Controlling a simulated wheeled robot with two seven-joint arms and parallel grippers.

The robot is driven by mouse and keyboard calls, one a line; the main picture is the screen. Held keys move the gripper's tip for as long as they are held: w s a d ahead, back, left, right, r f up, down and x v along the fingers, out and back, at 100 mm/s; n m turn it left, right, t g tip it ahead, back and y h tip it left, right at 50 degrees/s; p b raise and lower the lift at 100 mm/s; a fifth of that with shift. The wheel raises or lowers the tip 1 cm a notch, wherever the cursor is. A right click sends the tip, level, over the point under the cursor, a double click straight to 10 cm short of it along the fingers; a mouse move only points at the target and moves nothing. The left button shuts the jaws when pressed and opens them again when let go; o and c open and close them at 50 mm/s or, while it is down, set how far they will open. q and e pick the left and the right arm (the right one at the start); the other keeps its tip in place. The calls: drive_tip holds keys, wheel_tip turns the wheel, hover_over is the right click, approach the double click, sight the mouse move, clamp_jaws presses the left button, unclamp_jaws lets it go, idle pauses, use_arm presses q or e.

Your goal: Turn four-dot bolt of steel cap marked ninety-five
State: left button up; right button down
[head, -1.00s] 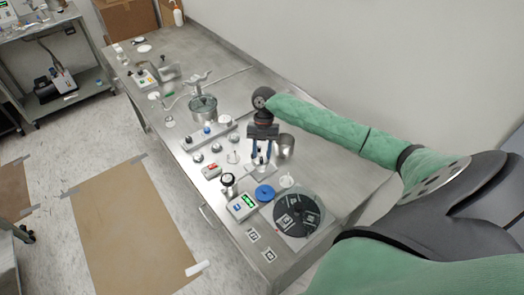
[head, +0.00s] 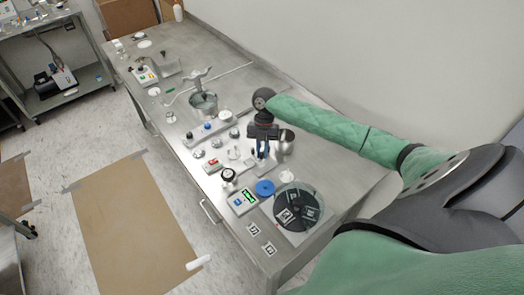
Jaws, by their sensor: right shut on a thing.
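My right gripper (head: 262,151) points down over the bench, its blue fingers close together. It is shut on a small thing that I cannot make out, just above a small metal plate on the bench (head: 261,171). A steel cylinder (head: 286,140) stands right behind it. Small steel knob-like pieces (head: 216,143) sit in a row to its left. No marking ninety-five and no dots can be read at this size, so I cannot tell which piece is the steel cap or which bolt has four dots. My left gripper is out of view.
In front stand a display box (head: 242,201), a blue disc (head: 265,188) and a dark round plate (head: 298,208). A black-topped knob (head: 228,175) and a red-topped box (head: 214,163) are to the left. The bench's right side is clear.

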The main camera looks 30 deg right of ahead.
drive_tip(key=m+t, duration=0.1)
drive_tip(key=m, duration=0.2)
drive_tip(key=shift+s+d+y, duration=0.1)
drive_tip(key=shift+y, duration=0.2)
drive_tip(key=shift+r+m+t+y, duration=0.1)
drive_tip(key=shift+m+t+y, duration=0.25)
drive_tip(key=shift+m, duration=0.75)
drive_tip(key=shift+m+t+y, duration=0.15)
drive_tip(key=shift+m+t, duration=0.3)
drive_tip(key=shift+m, duration=0.65)
drive_tip(key=c, duration=1.4)
unclamp_jaws()
drive_tip(key=shift+c, duration=0.2)
drive_tip(key=shift+s, duration=0.1)
